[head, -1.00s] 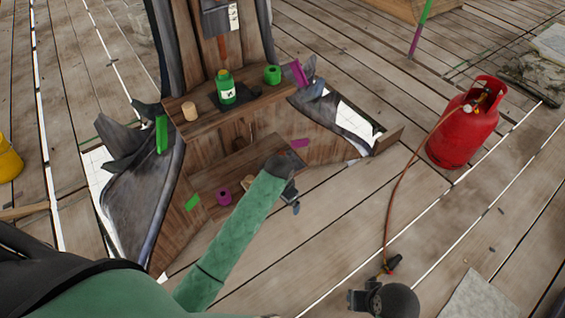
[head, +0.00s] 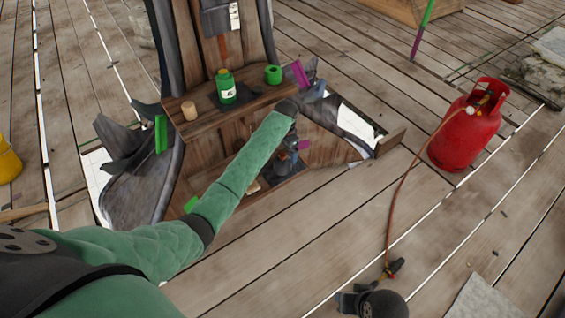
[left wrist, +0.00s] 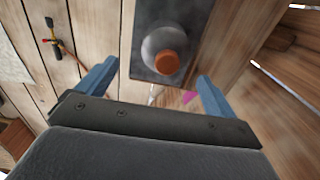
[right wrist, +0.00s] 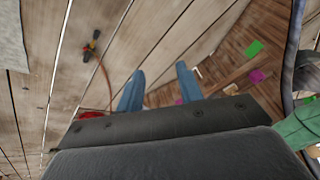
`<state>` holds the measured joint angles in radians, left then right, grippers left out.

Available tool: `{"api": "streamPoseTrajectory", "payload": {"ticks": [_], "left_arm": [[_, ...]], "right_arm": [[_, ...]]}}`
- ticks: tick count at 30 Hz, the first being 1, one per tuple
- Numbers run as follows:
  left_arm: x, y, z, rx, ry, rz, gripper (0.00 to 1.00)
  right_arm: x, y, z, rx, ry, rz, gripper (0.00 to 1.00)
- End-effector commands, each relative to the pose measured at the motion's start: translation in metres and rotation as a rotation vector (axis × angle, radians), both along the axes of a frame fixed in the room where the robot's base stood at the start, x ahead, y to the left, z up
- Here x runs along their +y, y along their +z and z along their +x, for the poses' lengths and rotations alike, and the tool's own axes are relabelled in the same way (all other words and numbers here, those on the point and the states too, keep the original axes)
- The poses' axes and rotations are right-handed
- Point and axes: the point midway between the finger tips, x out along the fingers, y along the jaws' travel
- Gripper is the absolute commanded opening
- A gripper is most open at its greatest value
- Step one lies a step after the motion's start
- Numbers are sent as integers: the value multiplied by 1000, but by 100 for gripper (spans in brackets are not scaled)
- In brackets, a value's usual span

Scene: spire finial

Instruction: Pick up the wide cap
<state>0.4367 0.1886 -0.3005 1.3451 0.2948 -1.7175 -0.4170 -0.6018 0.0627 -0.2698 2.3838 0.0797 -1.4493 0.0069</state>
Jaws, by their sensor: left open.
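A grey domed piece with an orange-brown top, which looks like the wide cap (left wrist: 160,45), stands on a dark plate (left wrist: 148,62) in the left wrist view. My left gripper (left wrist: 155,82) is open and empty. Its blue fingers are spread to either side of the cap's line, with the cap ahead of them. In the head view the left gripper (head: 285,158) is over the lower wooden shelf, and my green arm hides much of what lies there. My right gripper (right wrist: 158,82) is open and empty above the floorboards.
A green bottle (head: 226,88), a green ring (head: 273,75) and a wooden cylinder (head: 189,111) stand on the upper shelf (head: 215,117). A red gas cylinder (head: 465,130) stands at right. Its hose runs to a torch (head: 394,268) on open floor.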

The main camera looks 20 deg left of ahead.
Motion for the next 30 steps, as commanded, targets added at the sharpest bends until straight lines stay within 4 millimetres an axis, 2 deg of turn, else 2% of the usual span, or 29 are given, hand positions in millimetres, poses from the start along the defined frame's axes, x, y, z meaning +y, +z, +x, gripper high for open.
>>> {"api": "streamPoseTrajectory", "payload": {"ticks": [8,12,16,26,30], "left_arm": [[5,-25,-2,2,2,0,93],[12,-44,-4,3,2,0,93],[11,-59,-3,1,1,-1,93],[11,-65,-3,-1,1,-1,93],[11,-65,-3,-1,1,-1,65]], "right_arm": [[-9,6,2,6,-8,-17,36],[-15,11,-2,25,-11,-32,36],[-16,14,-5,31,-14,-34,36],[-15,14,-8,40,-16,-31,36],[-15,13,-7,39,-16,-31,36]]}}
